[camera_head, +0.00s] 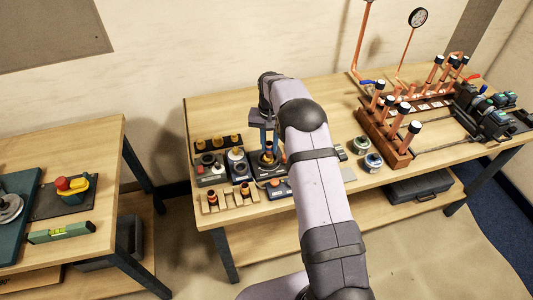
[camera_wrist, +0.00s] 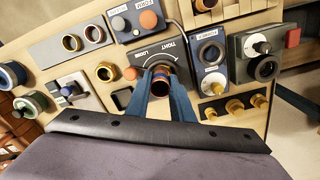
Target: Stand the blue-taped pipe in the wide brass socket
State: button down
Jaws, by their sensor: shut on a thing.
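My gripper (camera_head: 268,143) points down at the left part of the bench, its blue fingers shut on an upright copper-coloured pipe (camera_wrist: 160,86). Which socket is the widest is unclear.
Control boxes with knobs (camera_wrist: 210,55) and a row of brass fittings (camera_wrist: 236,105) crowd round the plate. A wooden holder (camera_head: 229,198) stands at the bench's front edge. A wooden rack of capped copper pipes (camera_head: 385,135) stands to the right, beyond two round tins (camera_head: 373,162).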

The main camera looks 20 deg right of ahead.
aim_at(268, 145)
jog(key=shift+w+d+r+n, duration=0.1)
jog(key=shift+w+r+n, duration=1.1)
jog(key=shift+r, duration=0.05)
jog(key=shift+f, duration=0.1)
jog(key=shift+f+b, duration=1.65)
jog(key=shift+f, duration=0.9)
jog(key=shift+f, duration=0.15)
jog(key=shift+f+b, duration=0.75)
jog(key=shift+f, duration=0.3)
jog(key=shift+f+b, duration=0.35)
jog(key=shift+f, duration=0.15)
jog(key=c, duration=1.8)
grip_release()
